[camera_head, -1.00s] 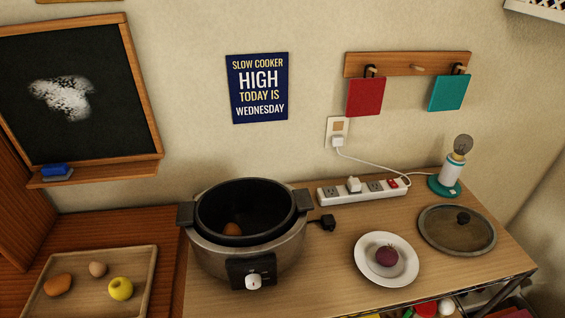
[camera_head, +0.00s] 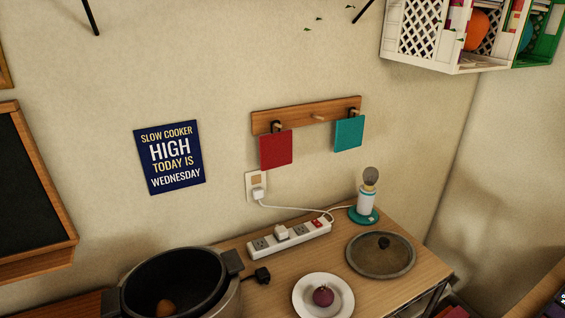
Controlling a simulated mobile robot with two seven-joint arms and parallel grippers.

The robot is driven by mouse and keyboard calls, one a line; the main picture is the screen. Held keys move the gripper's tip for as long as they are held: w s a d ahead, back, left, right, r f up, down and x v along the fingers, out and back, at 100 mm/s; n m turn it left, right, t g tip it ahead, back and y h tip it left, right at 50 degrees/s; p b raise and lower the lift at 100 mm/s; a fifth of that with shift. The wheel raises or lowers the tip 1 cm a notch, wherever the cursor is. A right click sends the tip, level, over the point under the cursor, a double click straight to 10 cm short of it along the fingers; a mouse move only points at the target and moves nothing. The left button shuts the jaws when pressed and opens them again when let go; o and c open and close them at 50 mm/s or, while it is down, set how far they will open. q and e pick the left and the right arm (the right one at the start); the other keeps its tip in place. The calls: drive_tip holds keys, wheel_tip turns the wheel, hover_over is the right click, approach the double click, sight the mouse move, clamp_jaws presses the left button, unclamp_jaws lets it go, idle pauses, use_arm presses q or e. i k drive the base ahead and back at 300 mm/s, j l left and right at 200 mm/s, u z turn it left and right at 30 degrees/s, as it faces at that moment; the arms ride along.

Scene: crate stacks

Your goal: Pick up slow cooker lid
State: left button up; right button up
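The slow cooker (camera_head: 234,296) is at the lower left, uncovered and cut off by the bottom edge. A brown round item (camera_head: 166,308) sits in its dark pot. Neither of my grippers shows in the head view.
A white plate (camera_head: 301,303) with a purple onion (camera_head: 323,295) stands left of the lid, near the front. A small lamp (camera_head: 366,200) stands behind the lid. A power strip (camera_head: 289,240) lies along the wall. A white crate (camera_head: 455,62) is high at the right.

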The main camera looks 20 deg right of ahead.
sight(381, 254)
drive_tip(key=k+l+z, duration=0.1)
drive_tip(key=l+z, duration=0.3)
drive_tip(key=l, duration=0.2)
drive_tip(key=l+z, duration=0.45)
drive_tip(key=l, duration=0.15)
drive_tip(key=k, duration=0.05)
